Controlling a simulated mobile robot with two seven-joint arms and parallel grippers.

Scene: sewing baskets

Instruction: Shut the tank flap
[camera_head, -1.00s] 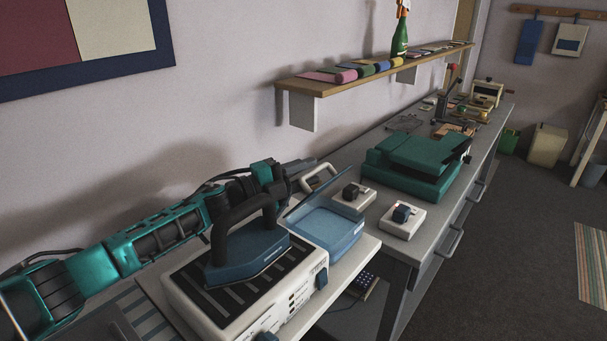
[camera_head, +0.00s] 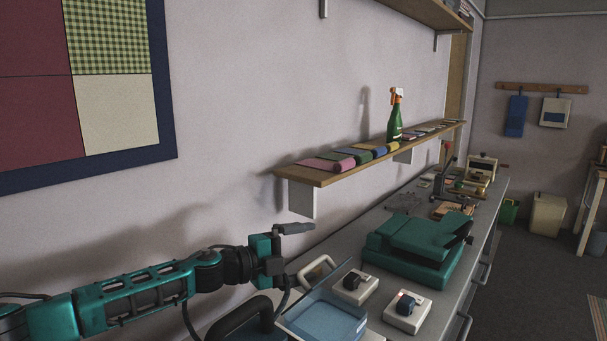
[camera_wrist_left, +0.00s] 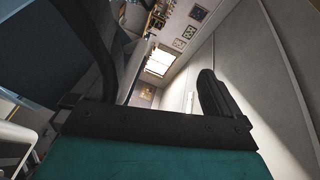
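The iron station's blue, see-through tank (camera_head: 328,318) is low in the middle of the head view, its lower part cut off by the frame. Its flap (camera_head: 322,286) looks raised, a thin clear panel tilted up along the tank's far left edge. My left gripper (camera_head: 292,252) is behind and above the flap, apart from it as far as I can tell. In the left wrist view its two dark fingers (camera_wrist_left: 160,92) stand wide apart with nothing between them. My right gripper is not in view.
The iron's black handle (camera_head: 243,318) is just below my left arm. A pale handle (camera_head: 318,268) stands behind the tank. Two white switch boxes (camera_head: 355,287) (camera_head: 407,312) and a green machine (camera_head: 418,250) are to the right. A wall shelf (camera_head: 330,172) hangs above.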

